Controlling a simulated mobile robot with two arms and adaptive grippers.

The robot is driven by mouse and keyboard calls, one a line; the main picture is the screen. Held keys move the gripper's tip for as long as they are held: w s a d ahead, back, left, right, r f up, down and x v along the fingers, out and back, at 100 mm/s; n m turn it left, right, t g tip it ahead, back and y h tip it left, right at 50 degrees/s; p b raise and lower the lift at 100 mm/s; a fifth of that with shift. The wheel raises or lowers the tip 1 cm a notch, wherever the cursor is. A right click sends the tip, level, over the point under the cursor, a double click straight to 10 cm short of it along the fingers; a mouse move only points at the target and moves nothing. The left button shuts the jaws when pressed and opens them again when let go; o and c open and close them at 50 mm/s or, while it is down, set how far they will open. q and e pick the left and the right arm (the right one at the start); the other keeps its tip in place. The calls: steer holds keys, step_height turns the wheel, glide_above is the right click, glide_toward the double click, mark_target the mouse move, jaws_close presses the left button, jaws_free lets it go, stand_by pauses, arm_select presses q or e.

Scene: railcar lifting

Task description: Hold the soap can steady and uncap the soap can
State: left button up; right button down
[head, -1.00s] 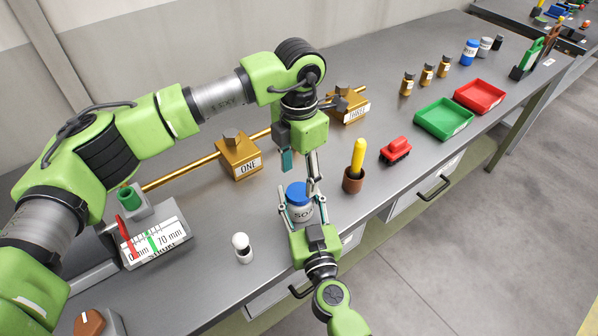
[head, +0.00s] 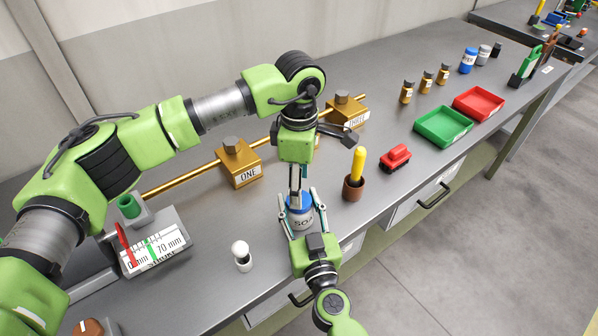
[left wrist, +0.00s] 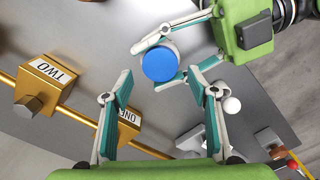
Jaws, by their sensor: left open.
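The soap can (head: 303,221) is a white can with a "SO…" label and a blue cap (head: 294,203), upright near the bench's front edge. My right gripper (head: 303,213) has its fingers closed against both sides of the can; it also shows in the left wrist view (left wrist: 152,68). My left gripper (head: 296,193) points down over the cap, partly hiding it.
A brown pot with a yellow handle (head: 357,169) and a red block (head: 395,158) stand right of the can. A white-topped item (head: 242,256) is at left. The brass pipe with valve block ONE (head: 239,165) runs behind. Green (head: 444,127) and red trays (head: 479,103) are farther right.

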arm_select(q)
steer(key=shift+f, duration=2.15)
steer(key=c, duration=1.1)
steer(key=n, duration=0.6)
steer(key=shift+c, duration=0.2)
steer(key=shift+r, duration=0.15)
steer(key=shift+r, duration=1)
